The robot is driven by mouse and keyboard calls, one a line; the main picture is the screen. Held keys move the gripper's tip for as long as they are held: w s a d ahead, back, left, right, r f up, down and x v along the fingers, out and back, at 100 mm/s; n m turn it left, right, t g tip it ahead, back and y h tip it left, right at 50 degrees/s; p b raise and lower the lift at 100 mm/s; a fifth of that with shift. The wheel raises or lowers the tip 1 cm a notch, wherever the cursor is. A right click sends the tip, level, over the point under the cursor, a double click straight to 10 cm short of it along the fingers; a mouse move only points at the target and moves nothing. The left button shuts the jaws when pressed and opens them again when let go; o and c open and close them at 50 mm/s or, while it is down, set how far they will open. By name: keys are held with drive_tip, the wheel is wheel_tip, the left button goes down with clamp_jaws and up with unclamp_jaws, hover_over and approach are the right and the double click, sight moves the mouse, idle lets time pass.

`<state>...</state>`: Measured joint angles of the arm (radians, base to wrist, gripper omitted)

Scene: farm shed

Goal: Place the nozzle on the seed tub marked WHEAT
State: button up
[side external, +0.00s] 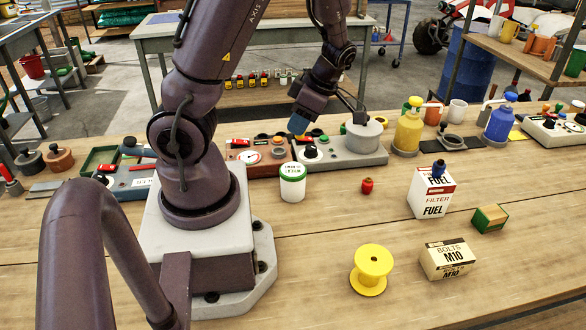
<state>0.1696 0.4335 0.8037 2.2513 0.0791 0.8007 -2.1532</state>
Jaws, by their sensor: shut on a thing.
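My gripper (302,118) points down above the back of the bench, left of centre. It is shut on a small blue piece (298,125), mostly hidden by the fingers; it may be the nozzle. A white tub (292,188) with a green rim and dark print stands on the bench in front of and below my gripper. Its print is too small to read, so I cannot tell if it says WHEAT. A small red nozzle-like piece (367,185) stands on the bench to its right. A dark blue one (438,169) sits on the FUEL FILTER box (432,196).
Grey control units (345,148) with knobs line the back, under my gripper. A yellow bottle (408,130) and a blue bottle (498,122) stand back right. A yellow spool (371,270), BOLTS box (447,260) and green-yellow block (489,218) stand front right. The bench between is clear.

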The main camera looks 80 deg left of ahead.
sight(285, 170)
drive_tip(key=shift+s+d+f+n+h, duration=0.2)
drive_tip(key=shift+s+f+n+h, duration=0.15)
drive_tip(key=shift+f+n, duration=0.7)
drive_tip(key=shift+s+d+f+n+h, duration=0.25)
drive_tip(key=shift+f+n, duration=0.35)
drive_tip(key=shift+f, duration=0.85)
drive_tip(key=shift+s+d+f+n+h, duration=0.15)
drive_tip(key=shift+s+f+n+h, duration=0.2)
drive_tip(key=shift+f+n, duration=0.7)
drive_tip(key=shift+w+f, duration=0.1)
drive_tip(key=shift+f, duration=0.1)
drive_tip(key=o, duration=1)
drive_tip(key=shift+f, duration=0.1)
